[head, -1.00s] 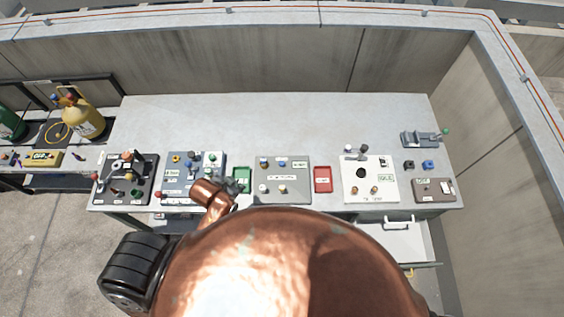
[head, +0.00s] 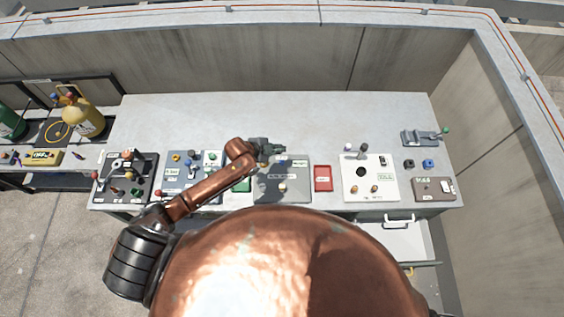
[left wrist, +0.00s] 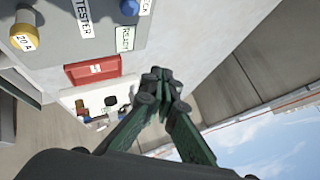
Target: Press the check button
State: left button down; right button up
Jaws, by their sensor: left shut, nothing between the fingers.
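A grey tester panel (head: 298,188) lies on the bench in the middle of the head view. The left wrist view shows part of this panel (left wrist: 55,50), with a "TESTER" label, a tan knob (left wrist: 25,32) marked 20 A, a blue button (left wrist: 145,6) with a cut-off label, and a small READY display (left wrist: 125,39). I cannot read which control is the check button. My left gripper (head: 281,148) is shut and empty, above the panel's back edge, and hides part of it. Its fingertips also show in the left wrist view (left wrist: 162,84). My right gripper is not in view.
A red tray (head: 323,178) lies right of the tester, then a white panel (head: 380,190) with knobs. Other panels (head: 125,180) stand at the left, with a green tray (head: 241,185) partly under my arm. The bench's back strip (head: 330,115) is clear.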

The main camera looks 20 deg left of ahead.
pick_arm(q)
jog(key=b, duration=0.7)
send_over(284, 161)
jog(key=s+a, duration=0.1)
jog(key=s, duration=0.1)
jog(key=f, duration=0.7)
jog(key=shift+w+a+f, duration=0.1)
jog(key=shift+w+a, duration=0.05)
jog(key=shift+w, duration=0.1)
jog(key=shift+f, duration=0.8)
jog(key=shift+b, duration=0.3)
jog(key=shift+f, duration=0.45)
jog(key=shift+f+b, duration=0.55)
jog(key=shift+f, duration=0.1)
jog(key=shift+r, duration=0.1)
jog(key=shift+r+p, duration=1)
